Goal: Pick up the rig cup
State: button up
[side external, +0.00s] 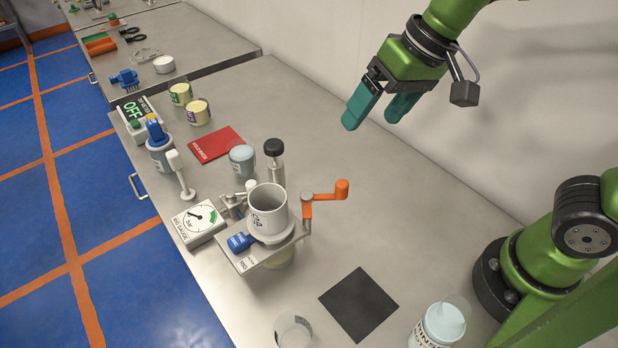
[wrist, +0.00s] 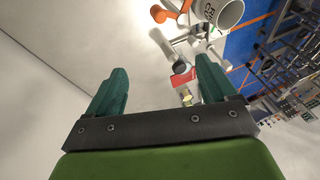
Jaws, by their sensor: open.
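The rig cup (side external: 267,211) is a light grey cup with a dark mark on its side. It stands upright on the metal rig plate (side external: 268,253) in the middle of the bench. The cup also shows at the top of the wrist view (wrist: 230,12), partly cut off by the frame edge. My gripper (side external: 382,112) has teal fingers, spread open and empty. It is high above the bench, up and to the right of the cup and well apart from it. In the wrist view both fingers (wrist: 160,85) show with nothing between them.
An orange crank (side external: 322,193) stands right beside the cup. Bench right of the crank is clear.

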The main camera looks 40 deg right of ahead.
aim_at(269, 207)
jog(key=w+a+r+m+g+h, duration=0.1)
jog(key=w+a+m+g, duration=0.15)
jog(key=a, duration=0.65)
jog(key=w+a+r+m+g+h, duration=0.1)
jog(key=w+a+m+h, duration=0.15)
jog(key=a, duration=0.55)
jog(key=shift+y, duration=0.35)
notch_tip(269, 207, down, 16)
jog(key=shift+f, duration=0.25)
jog(key=c, duration=1.1)
jog(key=shift+r, duration=0.2)
